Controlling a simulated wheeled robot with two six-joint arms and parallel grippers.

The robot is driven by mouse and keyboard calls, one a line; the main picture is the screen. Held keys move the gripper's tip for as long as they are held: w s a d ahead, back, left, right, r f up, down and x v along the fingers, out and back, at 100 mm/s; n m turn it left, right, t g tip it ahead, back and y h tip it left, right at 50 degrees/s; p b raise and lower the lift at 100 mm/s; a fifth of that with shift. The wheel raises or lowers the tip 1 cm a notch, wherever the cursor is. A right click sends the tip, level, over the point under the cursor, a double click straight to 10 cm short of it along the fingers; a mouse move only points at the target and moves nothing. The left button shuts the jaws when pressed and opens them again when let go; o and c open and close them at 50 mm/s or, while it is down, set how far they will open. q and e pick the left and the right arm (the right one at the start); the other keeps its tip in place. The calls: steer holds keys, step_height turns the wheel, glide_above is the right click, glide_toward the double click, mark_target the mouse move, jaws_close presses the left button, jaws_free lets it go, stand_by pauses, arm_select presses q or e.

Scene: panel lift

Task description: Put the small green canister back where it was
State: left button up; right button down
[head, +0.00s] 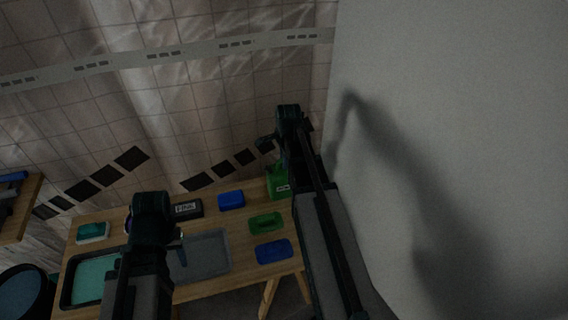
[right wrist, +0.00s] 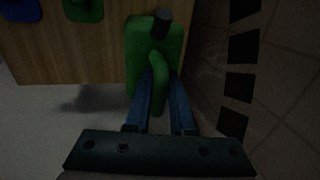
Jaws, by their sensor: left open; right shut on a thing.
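The green canister (head: 279,183) shows at the back right corner of the wooden table, partly hidden by my right arm; a pale label is on it. In the right wrist view, the canister (right wrist: 139,50) has a dark cap and a green handle. My right gripper (right wrist: 161,78) is shut on that handle, one blue finger on each side. The canister overlaps the table edge in this view; I cannot tell whether it touches the tabletop. My left gripper (head: 180,241) is open over the table near the grey tray, with no object visible in it.
The table (head: 245,222) holds a green dish-like piece (head: 266,223), a blue one (head: 273,251), a blue box (head: 231,200), a black labelled box (head: 187,209), a grey tray (head: 212,262) and a teal tray (head: 95,280). A tiled wall (head: 210,110) stands behind; a pale panel (head: 450,130) is at right.

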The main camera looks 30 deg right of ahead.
steer(key=shift+f, duration=0.15)
steer(key=c, duration=0.8)
jaws_free()
steer(key=shift+o, duration=0.2)
steer(key=shift+r, duration=0.25)
step_height(320, 180, up, 12)
steer(key=s+p, duration=0.2)
steer(key=p, duration=0.9)
steer(key=shift+s+a+p, duration=0.2)
steer(key=shift+a+p, duration=0.1)
steer(key=shift+p, duration=0.1)
steer(key=shift+f, duration=0.15)
